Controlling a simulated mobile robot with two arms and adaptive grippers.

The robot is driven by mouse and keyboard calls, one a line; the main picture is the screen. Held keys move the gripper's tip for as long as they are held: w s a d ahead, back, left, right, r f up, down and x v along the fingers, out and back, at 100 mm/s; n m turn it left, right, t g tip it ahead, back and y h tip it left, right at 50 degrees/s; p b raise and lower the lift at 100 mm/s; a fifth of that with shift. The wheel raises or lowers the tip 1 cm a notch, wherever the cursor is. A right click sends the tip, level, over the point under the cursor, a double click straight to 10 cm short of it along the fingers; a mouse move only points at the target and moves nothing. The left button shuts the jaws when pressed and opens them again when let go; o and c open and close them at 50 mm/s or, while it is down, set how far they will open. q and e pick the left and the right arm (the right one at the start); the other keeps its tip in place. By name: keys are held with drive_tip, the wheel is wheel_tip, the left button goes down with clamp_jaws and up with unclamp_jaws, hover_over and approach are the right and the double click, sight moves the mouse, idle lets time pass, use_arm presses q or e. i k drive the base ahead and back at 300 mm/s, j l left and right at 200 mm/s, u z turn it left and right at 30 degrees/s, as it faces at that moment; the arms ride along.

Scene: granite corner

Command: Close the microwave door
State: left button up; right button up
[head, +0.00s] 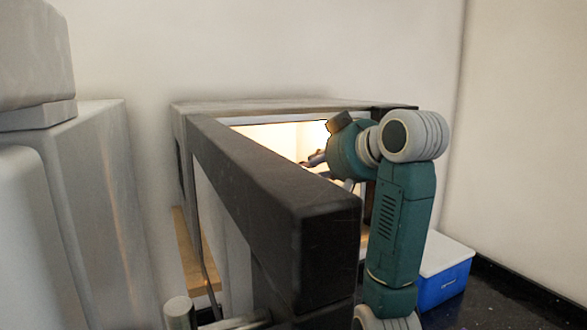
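The microwave (290,106) stands against the back wall with its lit interior showing. Its dark door (270,195) is swung wide open on the left side and sticks out toward me. A thin curved handle (206,268) shows on the door's left, outer side. My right arm rises on the right of the door and bends left at the wrist. My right gripper (316,160) is at the microwave's opening, on the inner side of the door. Its fingers are mostly hidden by the wrist and the door's top edge, and I cannot tell whether they touch anything. My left gripper is not in view.
A blue box with a white lid (442,280) stands on the dark counter (505,305) at the right, behind my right arm. Large grey blocky shapes (85,190) fill the left side. Pale walls close off the back and right.

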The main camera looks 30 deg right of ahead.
sight(280, 242)
drive_tip(key=k, duration=1.5)
